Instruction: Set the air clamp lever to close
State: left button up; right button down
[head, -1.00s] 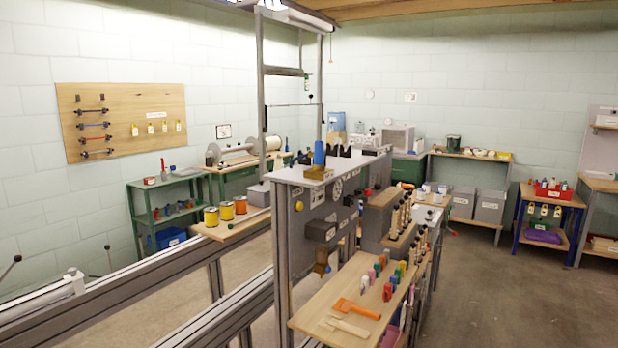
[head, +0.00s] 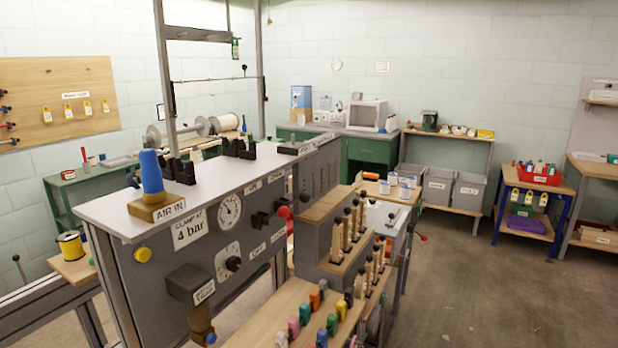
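A grey control panel (head: 160,290) stands close in front of me, running away to the right. Its face carries a round gauge (head: 229,211), a "CLAMP AT 4 bar" label (head: 189,231) and a dial with a black knob (head: 233,264). Right of the gauge is a black fitting (head: 262,219) with a red ball end (head: 284,212), which looks like a lever. Small labels are around it, too small to read surely, so I cannot tell its setting. A blue upright handle (head: 151,172) stands above an "AIR IN" label (head: 170,209). Neither gripper is in view.
A wooden shelf (head: 262,318) with several coloured-handled tools juts out below the panel. Wooden racks with upright pegs (head: 337,237) stand right of it. Metal posts (head: 165,80) rise behind. The floor (head: 470,290) at right is clear.

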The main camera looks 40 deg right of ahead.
aim_at(304, 197)
jog(key=i+l, duration=0.1)
jog(key=l, duration=0.4)
jog(key=i+l, duration=0.1)
jog(key=l, duration=0.35)
jog(key=i+l, duration=0.15)
jog(key=l, duration=0.35)
